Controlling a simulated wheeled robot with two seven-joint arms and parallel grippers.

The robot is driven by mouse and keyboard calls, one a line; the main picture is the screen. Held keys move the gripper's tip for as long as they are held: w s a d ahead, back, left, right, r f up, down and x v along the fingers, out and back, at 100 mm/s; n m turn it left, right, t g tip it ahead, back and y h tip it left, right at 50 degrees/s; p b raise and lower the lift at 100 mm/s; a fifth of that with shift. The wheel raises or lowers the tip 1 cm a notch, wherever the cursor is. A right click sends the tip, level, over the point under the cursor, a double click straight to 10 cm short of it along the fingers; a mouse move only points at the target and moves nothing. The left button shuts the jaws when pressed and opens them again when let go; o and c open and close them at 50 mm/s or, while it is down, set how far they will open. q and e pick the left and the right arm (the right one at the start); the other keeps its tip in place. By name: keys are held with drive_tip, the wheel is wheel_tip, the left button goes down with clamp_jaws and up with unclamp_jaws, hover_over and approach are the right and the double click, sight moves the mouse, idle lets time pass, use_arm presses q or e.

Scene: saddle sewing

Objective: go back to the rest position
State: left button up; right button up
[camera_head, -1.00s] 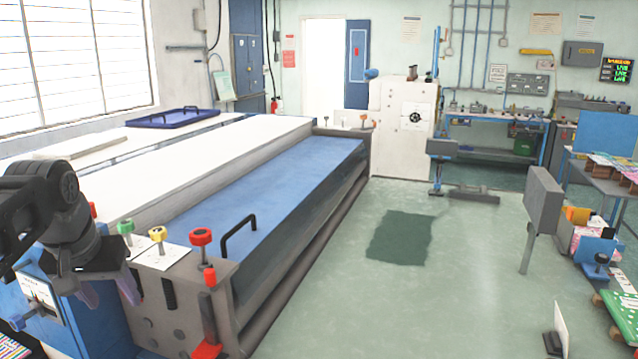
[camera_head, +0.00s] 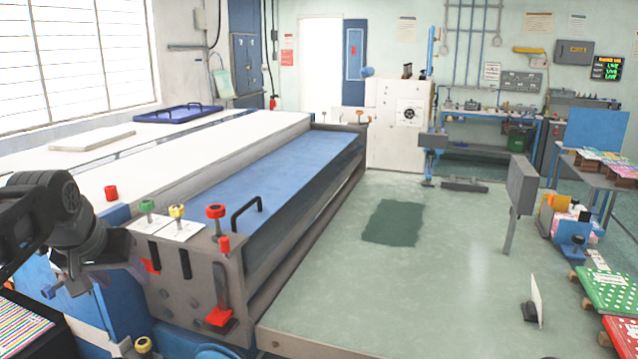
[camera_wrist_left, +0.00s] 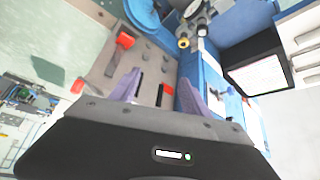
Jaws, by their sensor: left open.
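My left gripper (camera_head: 118,284) hangs at the left edge of the head view, beside the near end of the long machine (camera_head: 205,280). Its fingers point down and partly blend with the machine's end panel there. In the left wrist view my left gripper (camera_wrist_left: 160,90) shows two purple fingers spread apart, with nothing held between them. Beyond the fingers are the machine's grey end panel and a red lever. My right gripper is in neither view.
Red, green and yellow knobs (camera_head: 177,212) stand on the machine's near end. A black handle (camera_head: 245,215) rises from the blue bed. Open green floor (camera_head: 440,270) lies to the right. A grey panel on a post (camera_head: 521,187) and laden tables stand at the right.

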use_arm(q)
drive_tip(key=w+d+f+n+t+h, duration=0.1)
drive_tip(key=w+d+f, duration=0.15)
drive_tip(key=f, duration=0.85)
drive_tip(key=w+d+f+t+h, duration=0.15)
drive_tip(key=w+f, duration=0.25)
drive_tip(key=f, duration=0.6)
drive_tip(key=s+d+f+g+h, duration=0.1)
drive_tip(key=s+d+f, duration=0.3)
drive_tip(key=f, duration=0.5)
drive_tip(key=s+d+f+g+h, duration=0.1)
drive_tip(key=d+f, duration=0.5)
drive_tip(key=f, duration=0.3)
drive_tip(key=s+d+f+g, duration=0.2)
drive_tip(key=s+d+f, duration=0.3)
drive_tip(key=s, duration=0.4)
drive_tip(key=s+d+f+m+g+b, duration=0.1)
drive_tip(key=s+d+f+g, duration=0.1)
drive_tip(key=s+d+f, duration=0.3)
drive_tip(key=s+d+f+g, duration=0.2)
drive_tip(key=s+d+f, duration=0.3)
drive_tip(key=s, duration=0.9)
wheel_tip(320, 180, down, 4)
drive_tip(key=shift+d+r+m+g+b, duration=0.2)
drive_tip(key=shift+r+m+g+b, duration=0.1)
drive_tip(key=shift+g+b, duration=0.1)
drive_tip(key=shift+h, duration=0.25)
